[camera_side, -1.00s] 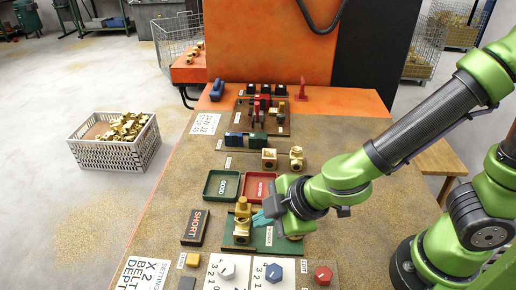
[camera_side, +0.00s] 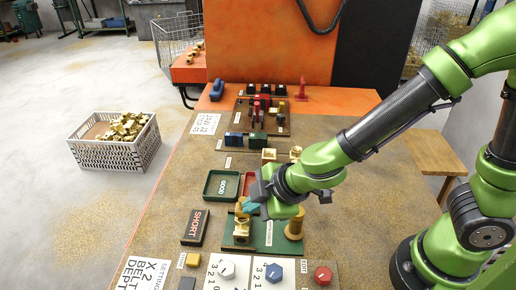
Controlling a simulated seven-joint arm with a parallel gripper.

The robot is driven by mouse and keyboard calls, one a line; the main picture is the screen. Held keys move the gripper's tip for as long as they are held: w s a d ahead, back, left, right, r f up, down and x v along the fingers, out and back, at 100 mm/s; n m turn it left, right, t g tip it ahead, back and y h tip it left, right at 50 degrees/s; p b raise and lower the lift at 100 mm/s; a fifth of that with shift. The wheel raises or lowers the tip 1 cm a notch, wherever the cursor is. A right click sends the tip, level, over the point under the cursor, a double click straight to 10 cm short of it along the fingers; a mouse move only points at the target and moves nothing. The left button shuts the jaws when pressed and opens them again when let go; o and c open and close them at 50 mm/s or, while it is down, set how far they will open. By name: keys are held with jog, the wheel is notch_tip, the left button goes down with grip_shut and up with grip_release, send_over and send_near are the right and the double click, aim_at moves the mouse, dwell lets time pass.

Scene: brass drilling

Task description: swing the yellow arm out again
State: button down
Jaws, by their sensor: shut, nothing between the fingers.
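The green fixture plate (camera_side: 268,238) lies on the bench with a brass fitting (camera_side: 241,233) at its left. A yellow piece (camera_side: 240,212), which looks like the yellow arm, shows just above the fitting, beside my fingertips. A brass-coloured post (camera_side: 294,224) stands at the plate's right end. My gripper (camera_side: 250,206) is shut and empty, its blue fingertips pointing left over the plate's back edge. Whether the fingertips touch the yellow piece I cannot tell. My gripper and wrist hide part of the plate and the pivot side of the arm.
A green GOOD tray (camera_side: 208,196) and a mostly hidden red tray (camera_side: 249,177) lie behind. Knob panels (camera_side: 228,268) and a red button (camera_side: 323,274) are in front. Brass fittings (camera_side: 268,156) stand farther back.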

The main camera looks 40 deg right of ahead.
jog(key=shift+w, duration=0.1)
jog(key=w+d+m+h, duration=0.1)
jog(key=m, duration=0.1)
jog(key=w+d+m+h, duration=0.1)
jog(key=shift+w+m, duration=0.1)
jog(key=shift+m, duration=0.3)
jog(key=w+d+m+g+h, duration=0.2)
jog(key=d+m+h, duration=0.4)
jog(key=d+m, duration=0.3)
jog(key=shift+m+g+h, duration=0.4)
jog(key=shift+m+g, duration=0.1)
jog(key=shift+m, duration=0.8)
jog(key=shift+d, duration=0.15)
